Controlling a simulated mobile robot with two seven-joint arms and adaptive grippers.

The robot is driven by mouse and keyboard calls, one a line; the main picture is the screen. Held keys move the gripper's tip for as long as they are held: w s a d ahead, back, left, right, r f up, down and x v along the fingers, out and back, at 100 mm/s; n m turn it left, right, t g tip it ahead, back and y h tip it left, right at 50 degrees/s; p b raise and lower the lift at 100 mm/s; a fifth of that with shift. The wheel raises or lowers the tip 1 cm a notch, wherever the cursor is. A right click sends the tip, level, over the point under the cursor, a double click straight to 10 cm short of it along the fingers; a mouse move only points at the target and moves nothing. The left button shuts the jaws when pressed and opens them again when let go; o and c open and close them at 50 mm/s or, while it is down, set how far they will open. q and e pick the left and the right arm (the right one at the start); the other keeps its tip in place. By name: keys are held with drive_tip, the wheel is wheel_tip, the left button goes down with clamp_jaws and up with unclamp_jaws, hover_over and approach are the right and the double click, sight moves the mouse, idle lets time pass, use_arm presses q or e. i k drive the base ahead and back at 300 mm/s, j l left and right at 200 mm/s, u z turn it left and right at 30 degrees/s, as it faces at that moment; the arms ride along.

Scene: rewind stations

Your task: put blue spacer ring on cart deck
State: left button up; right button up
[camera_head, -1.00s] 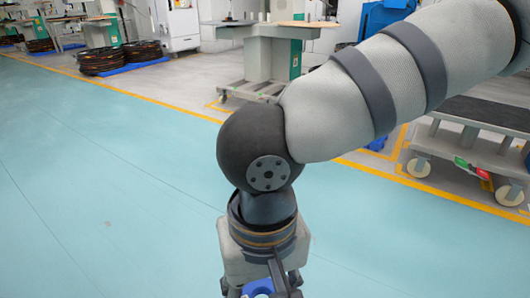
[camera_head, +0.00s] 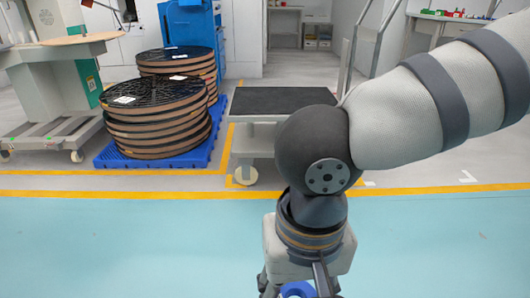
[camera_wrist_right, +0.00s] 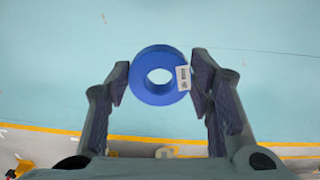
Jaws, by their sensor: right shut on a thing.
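The blue spacer ring (camera_wrist_right: 146,88) sits between the two fingers of my right gripper (camera_wrist_right: 160,80) in the right wrist view, with a white label on its right side. The fingers touch it on both sides. In the head view only the top of the ring (camera_head: 297,289) shows at the bottom edge, between the fingers of my right gripper (camera_head: 298,284). The cart deck (camera_head: 283,101) is a dark flat top on a grey cart, beyond my right arm. My arm hides the cart's right part. My left gripper is not in view.
Reels are stacked on a blue pallet (camera_head: 113,155) left of the cart. A grey machine stand (camera_head: 55,100) is farther left. A metal handrail (camera_head: 376,45) rises behind the cart. The teal floor (camera_head: 120,245) in front is clear, bordered by yellow lines.

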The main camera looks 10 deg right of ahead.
sight(266, 104)
drive_tip(key=i+l+z, duration=0.1)
drive_tip(key=i, duration=0.5)
drive_tip(key=i+l+z, duration=0.1)
drive_tip(key=i+l, duration=0.15)
drive_tip(key=i, duration=0.4)
drive_tip(key=i+l, duration=0.1)
drive_tip(key=i, duration=0.55)
drive_tip(key=i+l+u, duration=0.2)
drive_tip(key=i+u, duration=0.2)
drive_tip(key=i+l+u, duration=0.35)
drive_tip(key=i, duration=0.2)
drive_tip(key=i+l+u, duration=0.4)
drive_tip(key=k+l, duration=0.05)
drive_tip(key=l, duration=0.05)
